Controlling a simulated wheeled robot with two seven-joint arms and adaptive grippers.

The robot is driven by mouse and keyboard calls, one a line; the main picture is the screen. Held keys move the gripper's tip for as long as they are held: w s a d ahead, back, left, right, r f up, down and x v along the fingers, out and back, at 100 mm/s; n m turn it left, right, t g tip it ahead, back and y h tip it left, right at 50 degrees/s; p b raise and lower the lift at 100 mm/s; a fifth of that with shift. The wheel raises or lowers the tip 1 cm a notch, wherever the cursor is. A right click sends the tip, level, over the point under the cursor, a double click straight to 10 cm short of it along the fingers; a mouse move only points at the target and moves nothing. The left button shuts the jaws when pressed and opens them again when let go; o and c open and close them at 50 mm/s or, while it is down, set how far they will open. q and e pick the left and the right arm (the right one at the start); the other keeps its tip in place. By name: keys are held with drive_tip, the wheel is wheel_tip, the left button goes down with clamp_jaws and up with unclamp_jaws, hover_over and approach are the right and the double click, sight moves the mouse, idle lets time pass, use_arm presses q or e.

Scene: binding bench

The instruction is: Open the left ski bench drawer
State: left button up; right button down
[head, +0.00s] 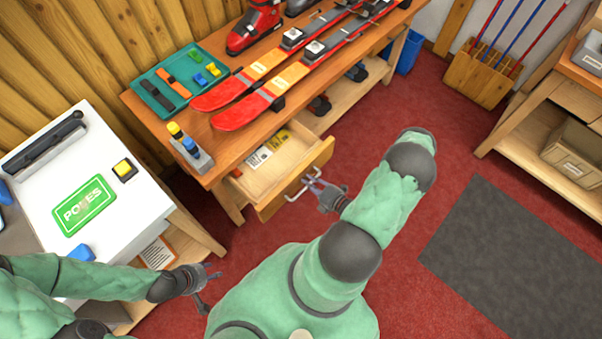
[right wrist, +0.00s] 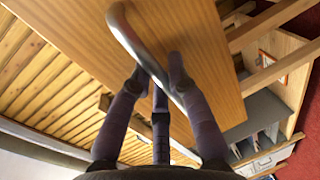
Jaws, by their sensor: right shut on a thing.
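The wooden drawer (head: 270,204) under the left end of the ski bench (head: 222,160) stands pulled out, with its inside showing. White and yellow items (head: 268,147) lie in it. Its front carries a pale metal bar handle (head: 291,196). My right gripper (head: 314,183) is at this handle, shut on it. In the right wrist view, the fingers (right wrist: 160,84) close around the curved bar (right wrist: 126,32) in front of the wooden drawer front (right wrist: 195,50). My left gripper (head: 212,284) is open and empty, low at the left beside the white-topped cabinet.
On the bench lie red skis (head: 240,110), a teal tray (head: 160,88) of small parts and a red boot (head: 250,28). The white-topped cabinet (head: 130,205) stands at the left, another bench (head: 530,110) at the right. Red carpet with a grey mat (head: 510,250) is clear.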

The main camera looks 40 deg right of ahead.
drive_tip(key=shift+s, duration=0.65)
drive_tip(key=c, duration=1.4)
unclamp_jaws()
drive_tip(key=shift+c, duration=0.2)
drive_tip(key=shift+s+d, duration=0.1)
drive_tip(key=v, duration=1.1)
drive_tip(key=shift+s, duration=0.4)
